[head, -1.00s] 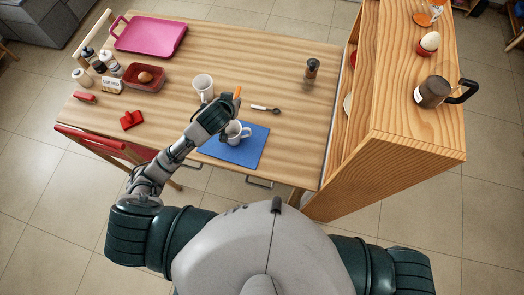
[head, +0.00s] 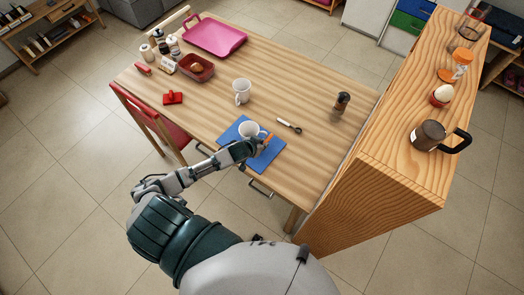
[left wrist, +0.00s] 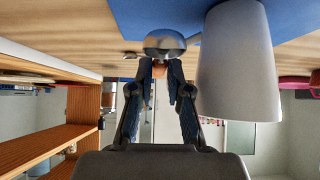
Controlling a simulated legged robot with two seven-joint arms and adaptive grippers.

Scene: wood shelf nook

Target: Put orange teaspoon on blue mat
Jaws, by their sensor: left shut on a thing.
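My left gripper (head: 261,144) is over the right part of the blue mat (head: 267,158), just right of a white mug (head: 249,130). It is shut on the orange teaspoon (head: 268,138), whose orange part shows small at the fingertips. In the left wrist view, the fingertips (left wrist: 160,75) pinch the orange handle, and the spoon's metal bowl (left wrist: 165,43) points toward the mat (left wrist: 150,18). The white mug (left wrist: 238,70) is close beside the fingers there. I cannot tell whether the spoon touches the mat. My right gripper is not in view.
A pepper mill (head: 341,103) stands near the wooden shelf (head: 385,170) at right. A pink tray (head: 215,37) and a red dish (head: 197,68) are at the back left.

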